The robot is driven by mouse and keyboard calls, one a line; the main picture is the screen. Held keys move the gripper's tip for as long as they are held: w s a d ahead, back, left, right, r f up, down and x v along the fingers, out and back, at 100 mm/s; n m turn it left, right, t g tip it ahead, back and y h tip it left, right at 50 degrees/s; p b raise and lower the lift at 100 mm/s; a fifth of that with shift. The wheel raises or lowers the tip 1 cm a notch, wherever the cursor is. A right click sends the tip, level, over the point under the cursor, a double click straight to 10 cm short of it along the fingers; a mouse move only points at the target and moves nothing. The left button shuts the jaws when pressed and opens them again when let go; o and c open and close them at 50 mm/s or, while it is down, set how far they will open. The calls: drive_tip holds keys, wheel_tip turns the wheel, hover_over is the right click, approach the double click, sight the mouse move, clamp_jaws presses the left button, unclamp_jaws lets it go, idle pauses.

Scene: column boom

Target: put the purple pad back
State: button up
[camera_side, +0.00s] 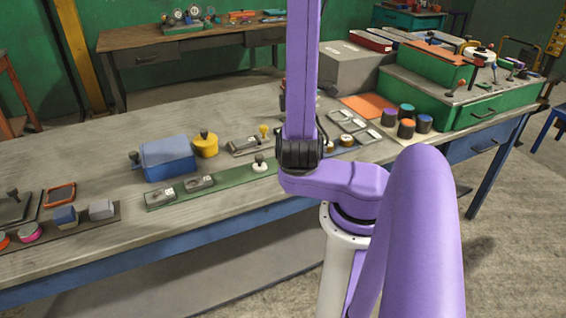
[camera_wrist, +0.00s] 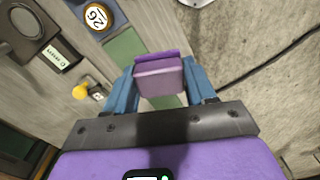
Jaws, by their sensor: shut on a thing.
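The purple pad (camera_wrist: 160,82) is a small block with a darker purple far edge, seen in the wrist view. My gripper (camera_wrist: 160,76) is shut on it, with one blue finger at each side. The pad is above the bench, over or near a green strip (camera_wrist: 124,46); I cannot tell the height or whether it touches anything below. In the side view my own arm blocks the middle of the bench, and I cannot make out the gripper or the pad there.
In the side view a long green strip (camera_side: 220,184) with metal fittings lies near the bench's front edge. A blue box (camera_side: 167,159) and a yellow pot (camera_side: 205,146) stand behind it. A dark strip (camera_side: 85,224) with several small blocks is at left; a green cabinet (camera_side: 450,103) at right.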

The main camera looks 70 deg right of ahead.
drive_tip(key=s+a, duration=0.4)
drive_tip(key=shift+m, duration=0.4)
drive_tip(key=shift+w+d+f, duration=0.55)
drive_tip(key=shift+w+d, duration=0.2)
drive_tip(key=shift+w, duration=0.05)
drive_tip(key=shift+w+d+f, duration=0.6)
drive_tip(key=shift+w+d, duration=0.2)
drive_tip(key=shift+w, duration=0.05)
drive_tip(key=shift+w+d+f, duration=0.55)
drive_tip(key=shift+w+d, duration=0.2)
drive_tip(key=shift+w, duration=0.05)
drive_tip(key=w+d+f, duration=0.1)
drive_tip(key=f, duration=0.1)
drive_tip(key=w+d+f, duration=0.3)
drive_tip(key=f, duration=0.1)
drive_tip(key=shift+w+d+f, duration=0.1)
drive_tip(key=shift+w+d, duration=0.2)
drive_tip(key=shift+d, duration=0.05)
drive_tip(key=shift+w+d+f, duration=0.2)
drive_tip(key=shift+f, duration=1.7)
drive_tip(key=shift+f, duration=0.2)
drive_tip(key=o, duration=1)
